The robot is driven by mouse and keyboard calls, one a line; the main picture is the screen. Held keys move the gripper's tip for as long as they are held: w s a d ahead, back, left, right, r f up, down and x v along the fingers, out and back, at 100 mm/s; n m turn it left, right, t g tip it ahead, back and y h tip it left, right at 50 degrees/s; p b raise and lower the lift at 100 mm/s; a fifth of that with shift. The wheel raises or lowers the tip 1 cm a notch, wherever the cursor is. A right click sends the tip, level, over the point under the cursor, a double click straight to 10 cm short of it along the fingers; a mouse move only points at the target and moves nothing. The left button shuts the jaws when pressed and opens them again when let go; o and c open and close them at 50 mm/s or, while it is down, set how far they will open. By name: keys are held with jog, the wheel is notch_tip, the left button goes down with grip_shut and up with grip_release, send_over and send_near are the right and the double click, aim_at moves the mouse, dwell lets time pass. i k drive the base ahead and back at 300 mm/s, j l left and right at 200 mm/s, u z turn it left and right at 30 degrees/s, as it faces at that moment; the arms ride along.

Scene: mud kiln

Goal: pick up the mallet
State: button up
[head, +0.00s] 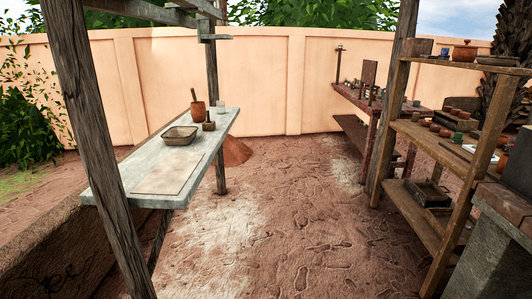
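I cannot make out the mallet for certain in the head view. A reddish-brown pot with a stick-like handle (197,108) stands on the pale stone table (205,150) at left; I cannot tell what the handle belongs to. Several small items too small to identify stand on the dark red table (425,108) at the back right. A thin dark rod (457,152) lies on the middle level of the wooden shelf (447,140) at right. My gripper is not in view.
A grey tray (180,136) and a small dark block (208,126) sit on the stone table. Wooden posts (90,130) flank the scene. A brick and stone block (505,205) stands at lower right. The muddy floor (290,220) between table and shelf is clear.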

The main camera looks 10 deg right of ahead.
aim_at(417, 115)
jog(key=i+j+z, duration=0.1)
jog(key=i+z, duration=0.15)
jog(key=i, duration=1.65)
jog(key=i+j+z, duration=0.1)
jog(key=i+z, duration=0.3)
jog(key=i, duration=0.2)
jog(key=i+j+z, duration=0.45)
jog(key=i, duration=0.2)
jog(key=i+j+z, duration=0.4)
jog(key=i, duration=0.15)
jog(key=i+j+z, duration=0.4)
jog(key=j, duration=0.25)
jog(key=i, duration=0.05)
